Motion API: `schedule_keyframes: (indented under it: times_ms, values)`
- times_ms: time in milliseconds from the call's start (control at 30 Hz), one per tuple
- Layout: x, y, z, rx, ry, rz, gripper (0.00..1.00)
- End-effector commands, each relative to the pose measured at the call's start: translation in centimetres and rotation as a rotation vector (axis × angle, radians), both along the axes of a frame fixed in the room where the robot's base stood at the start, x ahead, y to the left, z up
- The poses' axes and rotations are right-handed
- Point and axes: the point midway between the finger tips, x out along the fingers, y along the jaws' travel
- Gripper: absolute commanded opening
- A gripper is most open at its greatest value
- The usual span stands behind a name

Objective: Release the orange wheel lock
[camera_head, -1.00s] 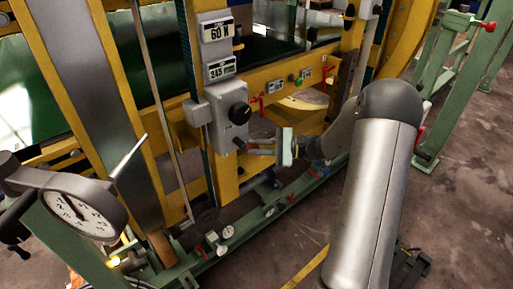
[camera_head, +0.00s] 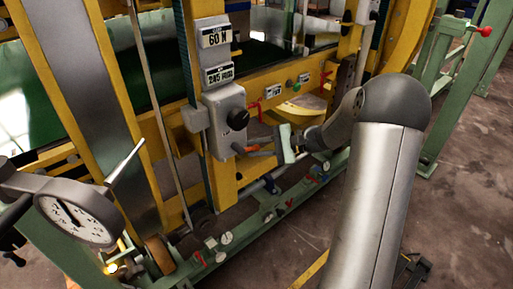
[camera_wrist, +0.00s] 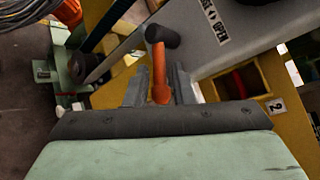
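The orange wheel lock is a short orange lever (camera_wrist: 159,72) with a black knob at its end, in the middle of the wrist view. It lies between the two fingers of my gripper (camera_wrist: 160,90). The fingers stand apart on either side of it, with what look like narrow gaps; contact is hard to judge. In the head view my gripper (camera_head: 266,145) is just right of the grey control box (camera_head: 222,103), and the orange lever (camera_head: 262,154) shows beside its fingers. A grey panel with an "OPEN" label (camera_wrist: 222,31) is right of the lever in the wrist view.
A black knob (camera_head: 237,118) sits on the control box above the gripper. A yellow frame beam (camera_head: 265,82) with red handles runs behind. A dial gauge (camera_head: 76,216) is at the lower left. Green rails (camera_head: 270,205) lie below. Free floor (camera_head: 470,190) is at right.

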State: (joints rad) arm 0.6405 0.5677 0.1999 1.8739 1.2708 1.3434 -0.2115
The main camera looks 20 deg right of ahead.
Motion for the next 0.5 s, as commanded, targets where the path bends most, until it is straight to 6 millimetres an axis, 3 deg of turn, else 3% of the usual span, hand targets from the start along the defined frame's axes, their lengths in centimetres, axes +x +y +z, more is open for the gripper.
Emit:
schedule_keyframes:
  times_ms: [167,500]
  values:
    - [-0.9,-2.3,0.7,-0.002,-0.002,-0.005,0.22]
    - [-4.0,-9.8,2.8,-0.003,-0.002,-0.005,0.22]
